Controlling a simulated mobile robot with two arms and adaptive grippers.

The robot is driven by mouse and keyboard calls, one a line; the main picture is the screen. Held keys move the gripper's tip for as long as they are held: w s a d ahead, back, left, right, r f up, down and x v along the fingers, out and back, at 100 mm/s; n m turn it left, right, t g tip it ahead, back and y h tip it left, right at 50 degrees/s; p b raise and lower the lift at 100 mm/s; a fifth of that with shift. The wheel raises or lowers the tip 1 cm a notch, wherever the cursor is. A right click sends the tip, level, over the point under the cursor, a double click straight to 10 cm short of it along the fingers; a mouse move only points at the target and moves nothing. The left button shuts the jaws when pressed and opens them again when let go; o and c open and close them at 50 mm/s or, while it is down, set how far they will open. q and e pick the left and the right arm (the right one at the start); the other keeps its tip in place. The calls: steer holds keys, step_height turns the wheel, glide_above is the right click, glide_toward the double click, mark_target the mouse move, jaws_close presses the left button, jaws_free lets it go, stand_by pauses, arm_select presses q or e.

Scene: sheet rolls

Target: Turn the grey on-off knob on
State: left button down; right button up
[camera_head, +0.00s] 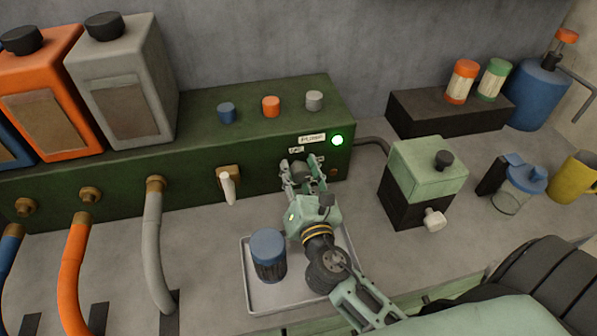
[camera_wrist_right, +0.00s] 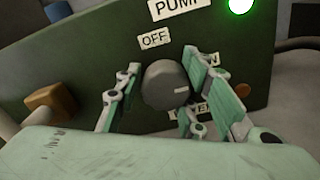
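The grey on-off knob (camera_wrist_right: 166,86) is on the dark green panel, under a white PUMP label (camera_wrist_right: 176,7). Its pale mark points to the right. An OFF label (camera_wrist_right: 154,39) is at its upper left; a label at its right is partly covered by a finger, with an N showing. A green lamp (camera_head: 337,140) on the panel is lit. My right gripper (camera_wrist_right: 168,92) is open with its fingers on both sides of the knob; the left finger stands apart from it, the right one is close. In the head view my right gripper (camera_head: 304,174) largely hides the knob.
A tray (camera_head: 250,288) with a blue-lidded jar (camera_head: 268,255) lies below my right gripper. A white-handled tap (camera_head: 228,186) is to its left. A green and black box (camera_head: 425,180) stands to the right. Hoses hang at the left.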

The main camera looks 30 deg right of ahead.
steer(key=shift+o, duration=1.1)
steer(key=shift+r, duration=0.1)
arm_select(q)
steer(key=shift+a, duration=0.1)
arm_select(e)
steer(key=shift+s, duration=0.1)
steer(key=v, duration=1.2)
